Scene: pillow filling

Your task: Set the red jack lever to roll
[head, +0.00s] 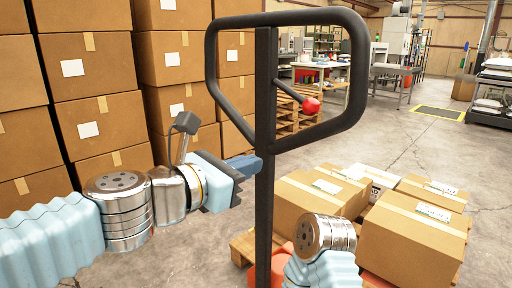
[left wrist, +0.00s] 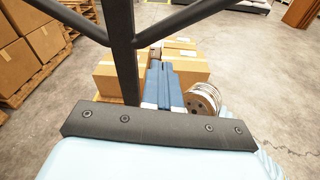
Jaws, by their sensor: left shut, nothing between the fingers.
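The red jack lever is a thin dark rod with a red knob (head: 311,105), sticking out to the right of the post inside the dark handle loop (head: 350,75) in the head view. My left gripper (head: 250,164) is at the left side of the handle post (head: 265,210), below the lever knob. Its blue fingers (left wrist: 163,75) are shut and empty, pointing forward beside the post in the left wrist view. I cannot tell whether they touch the post. The lever knob is not clear in the left wrist view. My right gripper is not in view; only part of that arm shows.
Cardboard boxes (head: 412,235) lie on an orange-based pallet beyond the handle. Tall stacks of boxes (head: 95,85) stand at the left. Wooden pallets (head: 290,115) and benches are farther back. Concrete floor (head: 410,150) is open at the right.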

